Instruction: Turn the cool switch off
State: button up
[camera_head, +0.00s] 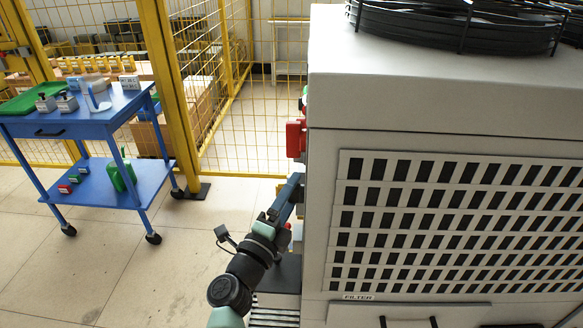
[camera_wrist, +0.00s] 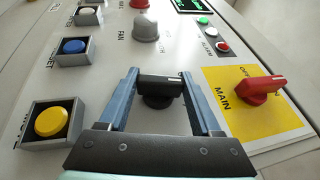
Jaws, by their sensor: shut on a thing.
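In the wrist view a black rotary switch (camera_wrist: 160,84) stands on the white control panel (camera_wrist: 100,97), its bar handle lying across the picture. I take it for the cool switch, but its label is hidden. My gripper (camera_wrist: 159,77) has its two blue fingers at either end of the handle, shut on it. In the head view my gripper (camera_head: 291,196) is at the left side of the large grey machine (camera_head: 440,145), and the switch is hidden there.
A red main switch (camera_wrist: 259,88) on a yellow plate is close to the right finger. A grey fan knob (camera_wrist: 146,27), blue button (camera_wrist: 74,47) and yellow button (camera_wrist: 48,121) are also near. A blue cart (camera_head: 80,118) stands left, with clear floor between.

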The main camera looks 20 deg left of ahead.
jog(key=shift+r+n+g+p, duration=0.25)
jog(key=shift+g+p, duration=0.5)
jog(key=shift+p, duration=2)
jog(key=shift+r+n+g+p, duration=0.1)
jog(key=shift+n+g+p, duration=0.5)
jog(key=shift+p, duration=2.2)
jog(key=shift+r+n+g+p, duration=0.15)
jog(key=shift+g+p, duration=0.8)
jog(key=shift+p, duration=1.8)
jog(key=g+p, duration=0.1)
jog(key=p, duration=0.3)
jog(key=shift+f, duration=0.1)
jog(key=g+p, duration=0.1)
jog(key=p, duration=0.1)
jog(key=shift+f+n+g+p, duration=0.2)
jog(key=shift+n+g+p, duration=0.2)
jog(key=shift+f+g+p, duration=0.2)
jog(key=shift+g+p, duration=0.1)
jog(key=shift+p, duration=0.3)
jog(key=o, duration=1.4)
jog(key=shift+r, duration=0.1)
